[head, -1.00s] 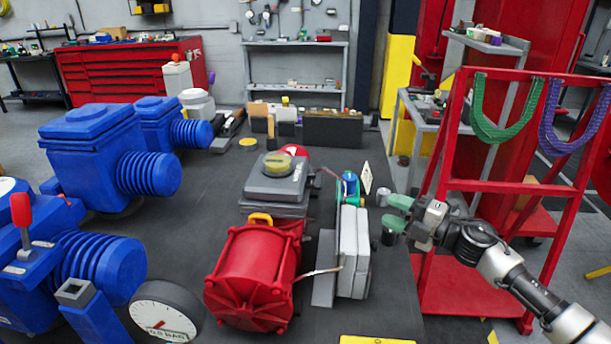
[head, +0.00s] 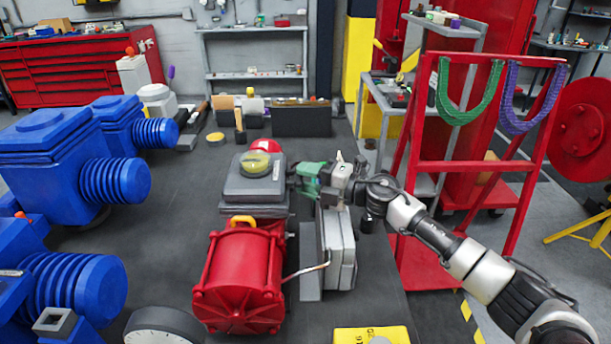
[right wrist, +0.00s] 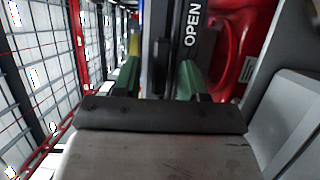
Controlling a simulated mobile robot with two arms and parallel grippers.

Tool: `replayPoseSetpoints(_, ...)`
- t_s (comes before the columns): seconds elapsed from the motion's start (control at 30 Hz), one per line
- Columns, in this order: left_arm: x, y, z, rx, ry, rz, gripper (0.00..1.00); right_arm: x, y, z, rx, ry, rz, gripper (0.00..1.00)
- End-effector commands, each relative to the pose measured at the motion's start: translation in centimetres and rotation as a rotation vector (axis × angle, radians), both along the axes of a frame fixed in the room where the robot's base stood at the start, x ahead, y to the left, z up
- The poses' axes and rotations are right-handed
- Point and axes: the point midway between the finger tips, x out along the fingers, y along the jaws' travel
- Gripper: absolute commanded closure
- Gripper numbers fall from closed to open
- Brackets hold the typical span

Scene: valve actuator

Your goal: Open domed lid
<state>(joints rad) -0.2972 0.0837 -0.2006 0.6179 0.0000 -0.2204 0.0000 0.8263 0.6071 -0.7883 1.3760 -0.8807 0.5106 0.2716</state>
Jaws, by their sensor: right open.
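A dark grey box (head: 238,187) stands in the middle of the bench, with a yellow, dome-like round cap (head: 256,164) on top. A red rounded piece (head: 267,146) shows just behind it. I cannot tell for sure which is the domed lid. My right gripper (head: 304,175) is at the right side of the grey box, its green fingers pointing left. In the right wrist view the gripper (right wrist: 160,78) has its fingers apart, with a dark bar (right wrist: 160,55) between them; contact cannot be told. A grey edge marked OPEN (right wrist: 192,25) lies beside it. My left gripper is out of view.
A red ribbed cylinder (head: 240,280) stands in front of the grey box. Upright grey plates (head: 340,250) stand just below my right gripper. Blue valve bodies (head: 60,165) fill the left. A red rack (head: 470,165) with green and purple slings stands at right.

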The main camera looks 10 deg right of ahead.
Motion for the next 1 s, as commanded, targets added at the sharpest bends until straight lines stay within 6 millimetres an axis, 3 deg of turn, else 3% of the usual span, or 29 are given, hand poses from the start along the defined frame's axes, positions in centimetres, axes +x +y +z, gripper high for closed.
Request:
replayPoseSetpoints(0.33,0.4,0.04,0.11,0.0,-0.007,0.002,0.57,0.21,0.32,-0.06,0.0,0.001,0.0,0.59)
replayPoseSetpoints(0.6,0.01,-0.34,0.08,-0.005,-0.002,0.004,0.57,0.2,0.31,-0.06,0.0,0.001,0.0,1.0)
replayPoseSetpoints(1.0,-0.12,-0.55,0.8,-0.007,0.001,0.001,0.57,0.48,-0.19,0.56,-0.021,0.005,-0.001,1.0)
